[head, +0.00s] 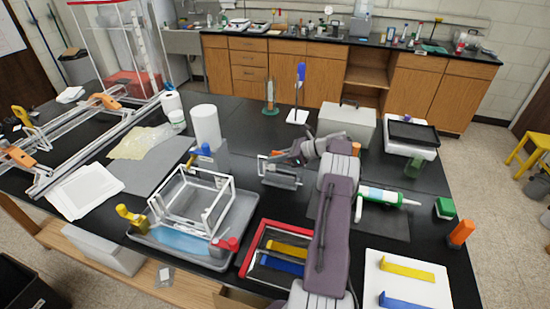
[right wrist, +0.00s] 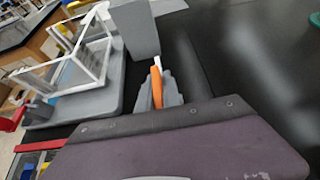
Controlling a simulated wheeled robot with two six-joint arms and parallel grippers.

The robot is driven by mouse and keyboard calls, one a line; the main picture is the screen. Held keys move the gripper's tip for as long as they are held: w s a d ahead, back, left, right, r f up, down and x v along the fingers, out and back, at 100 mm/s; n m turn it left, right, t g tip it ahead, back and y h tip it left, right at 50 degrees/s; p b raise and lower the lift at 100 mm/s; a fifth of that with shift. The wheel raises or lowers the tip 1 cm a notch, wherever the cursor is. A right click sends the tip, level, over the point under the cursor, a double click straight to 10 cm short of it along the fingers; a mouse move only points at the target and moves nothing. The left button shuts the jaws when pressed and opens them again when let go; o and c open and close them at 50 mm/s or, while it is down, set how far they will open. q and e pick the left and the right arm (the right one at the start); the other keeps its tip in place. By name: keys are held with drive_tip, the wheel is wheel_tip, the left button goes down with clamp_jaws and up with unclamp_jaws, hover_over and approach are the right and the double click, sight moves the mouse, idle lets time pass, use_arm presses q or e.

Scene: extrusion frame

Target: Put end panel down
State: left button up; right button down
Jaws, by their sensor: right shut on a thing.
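My right gripper (head: 287,158) is shut on the end panel (head: 281,174), a small clear pane with a pale frame, near the middle of the black bench. An orange piece shows between the grey fingers in the right wrist view (right wrist: 157,90); most of the panel is hidden there. Whether the panel touches the bench is unclear. The white open extrusion frame (head: 193,204) stands in a grey tray (head: 243,212) to the left of the gripper. The frame also shows in the right wrist view (right wrist: 83,65). My left gripper is not in view.
A red-rimmed tray (head: 256,245) holds yellow and blue pieces in front. A white roll (head: 206,127) stands behind the frame. Bare bench lies behind the gripper.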

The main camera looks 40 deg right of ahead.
drive_tip(key=shift+f, duration=0.1)
drive_tip(key=c, duration=1.5)
unclamp_jaws()
drive_tip(key=shift+s+r, duration=0.1)
drive_tip(key=shift+r, duration=0.15)
drive_tip(key=v, duration=1.1)
drive_tip(key=shift+s+d+r+b, duration=0.15)
drive_tip(key=shift+s+b, duration=0.2)
drive_tip(key=shift+b, duration=0.05)
